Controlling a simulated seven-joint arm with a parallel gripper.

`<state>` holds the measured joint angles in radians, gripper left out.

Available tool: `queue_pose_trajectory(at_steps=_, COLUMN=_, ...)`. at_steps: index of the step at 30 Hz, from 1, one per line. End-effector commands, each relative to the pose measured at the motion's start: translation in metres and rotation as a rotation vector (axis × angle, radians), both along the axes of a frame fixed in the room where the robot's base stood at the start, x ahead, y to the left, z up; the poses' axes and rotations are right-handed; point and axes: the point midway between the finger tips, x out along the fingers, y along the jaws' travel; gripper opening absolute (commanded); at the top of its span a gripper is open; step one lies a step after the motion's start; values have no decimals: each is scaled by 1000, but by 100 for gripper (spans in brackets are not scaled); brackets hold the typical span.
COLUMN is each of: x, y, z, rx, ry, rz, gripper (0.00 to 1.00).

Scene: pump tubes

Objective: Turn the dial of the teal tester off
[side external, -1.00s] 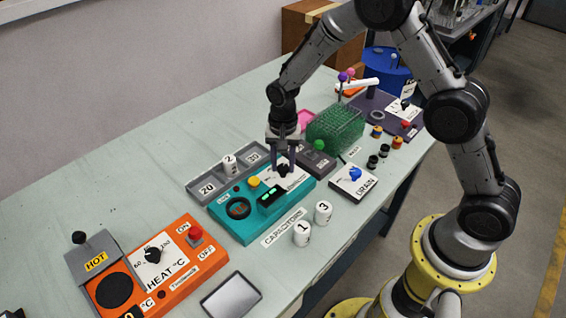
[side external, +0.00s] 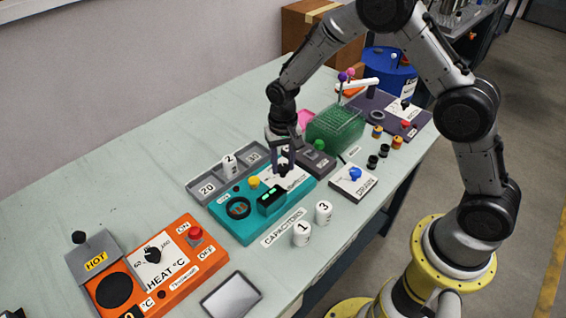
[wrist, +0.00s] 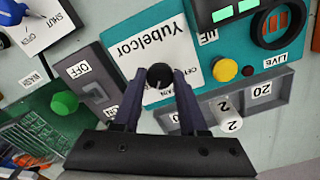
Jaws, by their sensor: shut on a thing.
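The teal tester (side external: 237,229) lies in the middle of the table, with a lit green display, a yellow button and a round gauge. It also shows in the wrist view (wrist: 274,63). Its black dial (wrist: 160,75) is on a white plate marked "Yubelcor", with small print beside it that is partly hidden. My gripper (side external: 283,166) points down at this plate. In the wrist view my gripper (wrist: 159,84) is shut on the dial, one finger on each side. A pale line shows on the dial; I cannot tell its exact setting. In the side view the fingers largely hide the dial.
A grey tray (side external: 209,187) with a white "2" capacitor stands behind the tester. Capacitors "1" (side external: 302,234) and "3" (side external: 323,212) stand in front.

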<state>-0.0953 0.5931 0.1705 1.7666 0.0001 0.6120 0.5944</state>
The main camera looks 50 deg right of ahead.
Motion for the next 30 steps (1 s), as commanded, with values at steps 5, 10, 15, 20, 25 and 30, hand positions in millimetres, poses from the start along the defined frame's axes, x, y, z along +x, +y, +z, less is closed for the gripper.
queue_pose_trajectory(at_steps=5, x=0, y=0, z=1, rx=0, ry=-1, rz=166, gripper=0)
queue_pose_trajectory(at_steps=10, x=1, y=0, z=1, rx=0, ry=-2, rz=328, gripper=0)
queue_pose_trajectory(at_steps=15, x=0, y=0, z=1, rx=0, ry=-1, rz=489, gripper=0)
queue_pose_trajectory(at_steps=20, x=0, y=0, z=1, rx=0, ry=-1, rz=641, gripper=0)
queue_pose_trajectory(at_steps=25, x=0, y=0, z=1, rx=0, ry=-2, rz=803, gripper=0)
queue_pose_trajectory(at_steps=30, x=0, y=0, z=1, rx=0, ry=-2, rz=964, gripper=0)
